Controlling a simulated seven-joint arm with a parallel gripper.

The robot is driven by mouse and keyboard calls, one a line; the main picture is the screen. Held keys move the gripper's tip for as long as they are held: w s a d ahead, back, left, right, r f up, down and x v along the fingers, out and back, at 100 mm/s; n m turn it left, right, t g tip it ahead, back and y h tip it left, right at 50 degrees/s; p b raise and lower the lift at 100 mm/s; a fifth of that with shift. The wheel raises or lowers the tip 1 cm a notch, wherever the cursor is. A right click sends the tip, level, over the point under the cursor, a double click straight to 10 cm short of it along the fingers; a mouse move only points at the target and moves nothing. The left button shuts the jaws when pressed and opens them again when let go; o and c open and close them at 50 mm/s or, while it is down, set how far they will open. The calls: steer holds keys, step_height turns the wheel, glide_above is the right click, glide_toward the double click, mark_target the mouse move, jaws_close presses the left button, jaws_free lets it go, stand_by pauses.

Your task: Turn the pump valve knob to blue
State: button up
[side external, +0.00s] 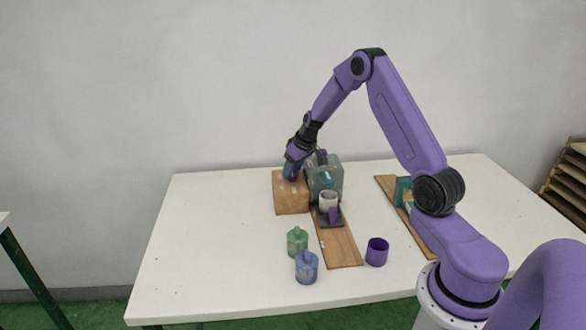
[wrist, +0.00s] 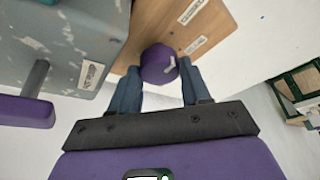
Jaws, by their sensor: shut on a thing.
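The pump valve knob (wrist: 158,66) is round and purple with a short white mark on it. It sits on a wooden box (side external: 292,200), whose bare wood also shows in the wrist view (wrist: 152,22). Pale labels (wrist: 195,45) lie beside the knob; their writing is too small to read. My gripper (side external: 291,175) points down at the top of the box. In the wrist view its blue-grey fingers (wrist: 157,82) are on either side of the knob, shut on it. In the side view the fingers hide most of the knob.
A grey machine (side external: 325,178) stands right against the box, with a white cup (side external: 328,202) at its front. A wooden board (side external: 340,247) runs forward. A green jar (side external: 297,241), a blue jar (side external: 306,267) and a purple cup (side external: 377,251) stand nearby. The table's left side is clear.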

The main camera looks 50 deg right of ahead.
steer(key=shift+m, duration=0.3)
steer(key=m+h, duration=0.1)
steer(key=m, duration=0.1)
steer(key=m+h, duration=0.1)
steer(key=m, duration=0.2)
steer(key=shift+a+g, duration=0.2)
steer(key=shift+g, duration=0.2)
steer(key=shift+w+m+g+h, duration=0.1)
steer(key=shift+m+g+h, duration=0.35)
steer(key=shift+m, duration=1.05)
steer(key=shift+m+g+h, duration=0.35)
steer(key=shift+m+h, duration=0.1)
steer(key=shift+m, duration=1.05)
steer(key=o, duration=0.8)
steer(key=shift+a+r, duration=0.1)
steer(key=v, duration=1.7)
steer(key=shift+a, duration=0.1)
